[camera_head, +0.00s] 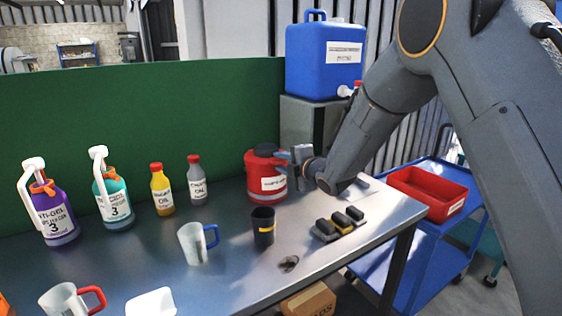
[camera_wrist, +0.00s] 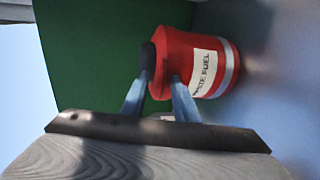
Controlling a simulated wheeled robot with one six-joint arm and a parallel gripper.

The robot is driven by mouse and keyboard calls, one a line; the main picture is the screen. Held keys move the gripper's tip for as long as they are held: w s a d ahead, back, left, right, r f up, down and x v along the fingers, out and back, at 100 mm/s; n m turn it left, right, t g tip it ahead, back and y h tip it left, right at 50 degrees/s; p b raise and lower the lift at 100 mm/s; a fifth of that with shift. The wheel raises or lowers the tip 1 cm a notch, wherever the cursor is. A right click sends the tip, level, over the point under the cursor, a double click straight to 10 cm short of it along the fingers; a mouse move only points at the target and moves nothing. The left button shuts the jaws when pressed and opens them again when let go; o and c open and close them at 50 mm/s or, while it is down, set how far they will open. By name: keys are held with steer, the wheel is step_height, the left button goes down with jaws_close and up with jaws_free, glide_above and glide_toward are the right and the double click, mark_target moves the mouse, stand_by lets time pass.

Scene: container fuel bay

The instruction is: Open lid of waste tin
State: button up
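The waste tin (camera_head: 267,187) is a red can with a white label, upright at the back right of the bench. Its black lid (camera_head: 266,150) sits on top and looks closed. In the wrist view the tin (camera_wrist: 190,52) appears lying sideways, its label reading "FUEL", with a black lid part (camera_wrist: 147,57) at its left end. My gripper (camera_head: 283,159) is at the tin's upper right side, level with the lid. In the wrist view its two blue fingers (camera_wrist: 161,80) are apart, with red tin showing between them. The left fingertip overlaps the black part; contact cannot be told.
A black cup (camera_head: 263,228) and a tray of dark blocks (camera_head: 339,225) stand in front of the tin. A blue jerrycan (camera_head: 324,62) stands on a grey cabinet behind it. Bottles and jugs fill the left. A red bin (camera_head: 428,194) sits on a blue cart at right.

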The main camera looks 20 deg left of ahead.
steer(key=shift+w+a, duration=0.1)
steer(key=shift+c, duration=0.5)
jaws_close()
